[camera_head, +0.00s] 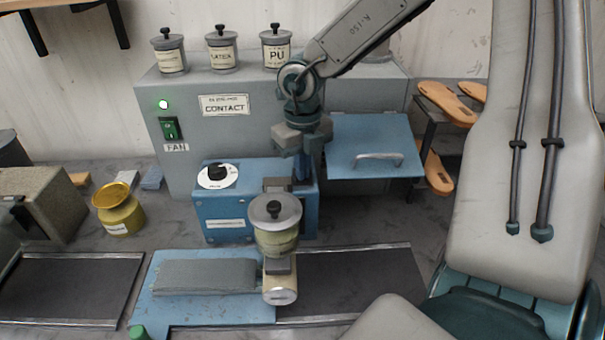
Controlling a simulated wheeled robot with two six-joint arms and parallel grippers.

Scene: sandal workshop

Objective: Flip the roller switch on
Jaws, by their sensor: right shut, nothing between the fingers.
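My right gripper (301,178) comes down from the upper right and points at the top right of the blue machine box (225,208). Its fingers are shut and empty, at or just above the box's top; I cannot tell whether they touch it. A white dial with a black knob (216,173) is on the left of the box's top. I see no switch labelled for the roller; it may be hidden behind the gripper. A lidded pot (276,222) and a pale roller (280,288) stand in front of the box. My left gripper is out of view.
A blue hinged panel (372,150) with a handle is close right of the gripper. A yellow jar (119,209) stands left.

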